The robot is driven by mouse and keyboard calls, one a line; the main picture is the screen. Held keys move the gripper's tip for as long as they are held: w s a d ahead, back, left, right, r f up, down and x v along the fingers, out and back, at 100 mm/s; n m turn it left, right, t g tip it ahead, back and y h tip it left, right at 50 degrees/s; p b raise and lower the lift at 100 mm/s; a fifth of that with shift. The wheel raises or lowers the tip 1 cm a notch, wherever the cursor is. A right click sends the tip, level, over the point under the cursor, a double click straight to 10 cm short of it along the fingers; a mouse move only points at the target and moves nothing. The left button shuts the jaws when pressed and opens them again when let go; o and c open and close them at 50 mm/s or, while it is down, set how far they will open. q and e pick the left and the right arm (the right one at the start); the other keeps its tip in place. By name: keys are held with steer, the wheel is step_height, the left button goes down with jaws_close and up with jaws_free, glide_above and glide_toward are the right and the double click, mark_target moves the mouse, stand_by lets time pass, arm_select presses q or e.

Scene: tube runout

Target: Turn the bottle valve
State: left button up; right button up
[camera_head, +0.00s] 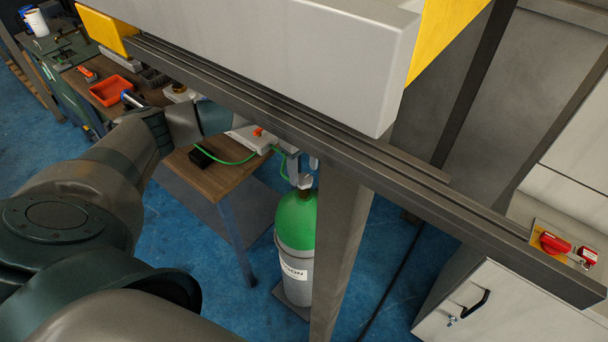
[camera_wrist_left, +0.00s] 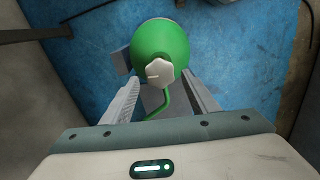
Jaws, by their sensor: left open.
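The gas bottle (camera_head: 296,229) is green on top and grey below, with a label partly hidden by a post. It stands upright under the beam. Its valve knob (camera_head: 305,182) is pale and small in the head view. In the left wrist view the knob (camera_wrist_left: 160,73) is white and faceted with a dark mark, over the green bottle shoulder (camera_wrist_left: 160,40). My left gripper (camera_wrist_left: 159,80) is open, its two fingers on either side of the knob's near side with gaps left and right. In the head view the beam hides part of this gripper. My right gripper is out of view.
A long dark beam (camera_head: 400,178) and a post (camera_head: 343,240) stand close to the bottle. A green hose (camera_wrist_left: 162,108) runs near the valve. A wooden table (camera_head: 205,180) with a red tray (camera_head: 112,92) is left. A grey cabinet (camera_head: 500,310) is right.

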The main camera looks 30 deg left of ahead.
arm_select(q)
steer(key=shift+f, duration=0.95)
steer(key=shift+b, duration=0.55)
steer(key=shift+c, duration=0.2)
steer(key=c, duration=0.8)
